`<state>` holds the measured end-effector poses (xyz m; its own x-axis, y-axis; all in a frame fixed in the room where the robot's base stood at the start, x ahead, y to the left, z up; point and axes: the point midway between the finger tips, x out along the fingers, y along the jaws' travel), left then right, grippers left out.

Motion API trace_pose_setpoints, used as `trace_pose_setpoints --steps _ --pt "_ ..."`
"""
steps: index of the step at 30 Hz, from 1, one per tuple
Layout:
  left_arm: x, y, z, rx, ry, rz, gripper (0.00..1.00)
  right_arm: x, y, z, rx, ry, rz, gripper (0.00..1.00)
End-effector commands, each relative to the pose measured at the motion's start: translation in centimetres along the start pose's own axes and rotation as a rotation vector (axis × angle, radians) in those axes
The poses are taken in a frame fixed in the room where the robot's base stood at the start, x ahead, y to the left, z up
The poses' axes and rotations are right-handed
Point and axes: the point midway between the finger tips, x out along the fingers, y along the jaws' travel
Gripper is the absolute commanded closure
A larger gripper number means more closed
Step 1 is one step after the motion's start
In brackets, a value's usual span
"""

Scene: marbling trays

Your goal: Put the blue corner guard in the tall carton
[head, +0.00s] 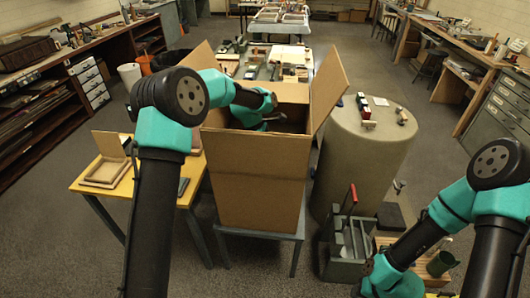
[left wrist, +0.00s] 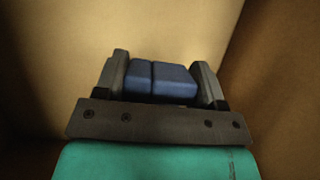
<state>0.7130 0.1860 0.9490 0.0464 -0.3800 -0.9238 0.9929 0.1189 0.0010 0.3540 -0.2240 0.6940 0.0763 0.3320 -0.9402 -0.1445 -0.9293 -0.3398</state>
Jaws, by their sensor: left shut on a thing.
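The tall carton (head: 255,180) stands in the middle of the head view, its top open and flaps spread. My left arm reaches over its rim, and the end of the arm is down inside the opening, where the carton wall hides the gripper. In the left wrist view, my left gripper (left wrist: 163,68) is shut on the blue corner guard (left wrist: 176,82), held between the two fingers. Brown cardboard walls (left wrist: 45,70) surround it there. The guard appears clear of the walls. My right arm is at the lower right of the head view; its gripper is out of frame.
A yellow table (head: 88,186) with a small open box (head: 104,171) stands left of the carton. A round drum-like stand (head: 365,150) with small items is close on the right. A grey tool caddy (head: 345,262) with a red handle sits in front of it.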

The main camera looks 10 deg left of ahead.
Motion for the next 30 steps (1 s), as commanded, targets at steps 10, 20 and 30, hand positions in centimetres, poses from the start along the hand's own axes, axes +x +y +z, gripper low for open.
trace_pose_setpoints --steps 10,20,30 --pt "3.1 -0.1 -1.3 0.000 0.000 -0.001 0.59 0.0 0.0 0.0 0.000 0.000 0.000 0.57" --pt "3.4 0.0 -1.4 0.000 0.000 -0.001 0.59 0.0 0.0 0.0 0.000 0.000 0.000 0.57" --pt "3.4 0.0 -1.4 0.000 0.000 -0.001 0.11 0.0 0.0 0.0 0.000 0.000 0.000 0.57"
